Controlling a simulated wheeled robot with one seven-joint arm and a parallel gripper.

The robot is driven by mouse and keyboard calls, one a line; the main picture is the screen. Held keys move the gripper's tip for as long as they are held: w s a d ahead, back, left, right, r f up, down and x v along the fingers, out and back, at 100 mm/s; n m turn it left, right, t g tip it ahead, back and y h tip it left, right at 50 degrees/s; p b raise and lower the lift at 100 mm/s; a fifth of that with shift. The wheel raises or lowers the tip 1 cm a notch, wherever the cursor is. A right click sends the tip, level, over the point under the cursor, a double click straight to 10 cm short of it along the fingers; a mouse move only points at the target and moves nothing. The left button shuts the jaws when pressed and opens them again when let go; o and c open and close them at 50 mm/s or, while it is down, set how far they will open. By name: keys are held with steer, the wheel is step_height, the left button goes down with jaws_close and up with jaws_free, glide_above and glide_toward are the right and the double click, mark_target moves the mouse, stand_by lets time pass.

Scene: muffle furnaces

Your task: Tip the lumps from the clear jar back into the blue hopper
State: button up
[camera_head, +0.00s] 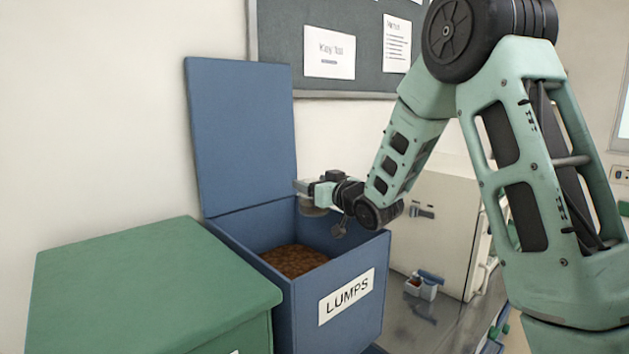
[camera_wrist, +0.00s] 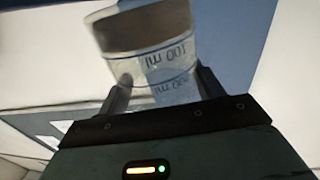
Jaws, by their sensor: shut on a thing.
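The blue hopper (camera_head: 350,260) stands open with its lid up against the wall and a LUMPS label on its front. Brown lumps (camera_head: 294,260) lie inside it. My gripper (camera_head: 314,194) is above the hopper's opening, near its back right. In the wrist view my gripper (camera_wrist: 164,90) is shut on the clear jar (camera_wrist: 150,65), one finger on each side. The jar's 100 ml marks read upside down there, and brown material fills its end at the top of the picture. In the head view the jar is small and partly hidden, and its tilt is unclear.
A green closed bin (camera_head: 150,285) stands left of the hopper. A pale furnace (camera_head: 436,225) and a small container with red and blue parts (camera_head: 424,285) are on the grey bench at the right. A notice board (camera_head: 320,75) hangs behind.

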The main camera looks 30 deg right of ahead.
steer(key=shift+f, duration=0.4)
steer(key=shift+r+n+p, duration=0.4)
steer(key=shift+n, duration=0.3)
steer(key=shift+n+b, duration=0.3)
steer(key=shift+b, duration=0.15)
steer(key=shift+s+r+n, duration=0.1)
steer(key=shift+n, duration=0.2)
steer(key=shift+a+r+n+b, duration=0.1)
steer(key=shift+n+b, duration=0.6)
steer(key=shift+b, duration=0.1)
steer(key=shift+n+b, duration=0.3)
steer(key=shift+b, duration=0.3)
steer(key=shift+a+n+b, duration=0.1)
steer(key=shift+n+b, duration=0.3)
steer(key=shift+b, duration=0.05)
steer(key=shift+n+b, duration=0.3)
steer(key=shift+b, duration=0.15)
